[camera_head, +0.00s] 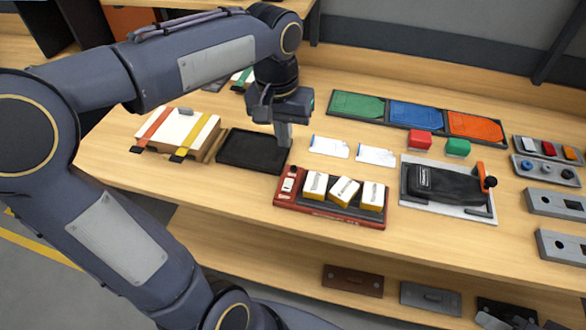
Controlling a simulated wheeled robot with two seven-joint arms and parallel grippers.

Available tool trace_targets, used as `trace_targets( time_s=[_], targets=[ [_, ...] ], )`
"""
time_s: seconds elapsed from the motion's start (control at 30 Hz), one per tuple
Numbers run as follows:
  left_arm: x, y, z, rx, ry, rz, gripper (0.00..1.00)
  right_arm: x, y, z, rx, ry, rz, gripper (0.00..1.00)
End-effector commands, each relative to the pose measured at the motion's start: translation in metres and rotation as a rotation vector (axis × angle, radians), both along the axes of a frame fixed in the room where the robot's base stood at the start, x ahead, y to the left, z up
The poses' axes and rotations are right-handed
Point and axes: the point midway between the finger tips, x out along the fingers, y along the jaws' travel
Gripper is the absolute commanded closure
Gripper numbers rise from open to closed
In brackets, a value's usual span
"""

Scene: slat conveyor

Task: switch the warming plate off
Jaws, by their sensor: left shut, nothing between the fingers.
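The warming plate looks to be the red-framed unit (325,213) with a dark top, in the middle of the bench. Three small white-and-yellow boxes (343,190) stand on it. A pale switch (288,185) sits on its red left end; I cannot tell which way it is set. My left gripper (284,143) points down with its fingers shut and empty. In the picture it is just above the switch, over the right edge of a black tray (252,151), apart from the plate. My right gripper is out of view.
Two white cards (330,147) lie behind the plate. A black device with an orange-handled lever (445,187) stands to its right. Green, blue and orange mats (415,114) lie behind, with red and green blocks (420,139) near them. A strapped white bundle (178,131) is at left.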

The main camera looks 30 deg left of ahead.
Motion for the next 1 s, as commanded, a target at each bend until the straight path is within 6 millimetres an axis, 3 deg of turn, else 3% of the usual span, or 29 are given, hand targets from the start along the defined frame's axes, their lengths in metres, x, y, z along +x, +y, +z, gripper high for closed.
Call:
trace_targets(
  time_s=[0.1,0.2,0.67,0.83,1.0],
  targets=[
    [0.019,0.000,-0.003,0.025,0.039,0.019,1.00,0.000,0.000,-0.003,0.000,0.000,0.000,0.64],
    [0.027,0.000,-0.004,0.037,0.053,0.027,1.00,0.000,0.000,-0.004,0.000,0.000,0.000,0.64],
    [0.028,0.001,-0.007,0.040,0.058,0.031,1.00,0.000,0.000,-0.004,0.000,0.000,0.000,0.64],
    [0.028,0.001,-0.028,0.040,0.061,0.031,1.00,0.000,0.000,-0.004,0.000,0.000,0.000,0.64],
    [0.027,0.001,-0.064,0.041,0.063,0.029,1.00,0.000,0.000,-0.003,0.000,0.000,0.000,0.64]
  ],
)
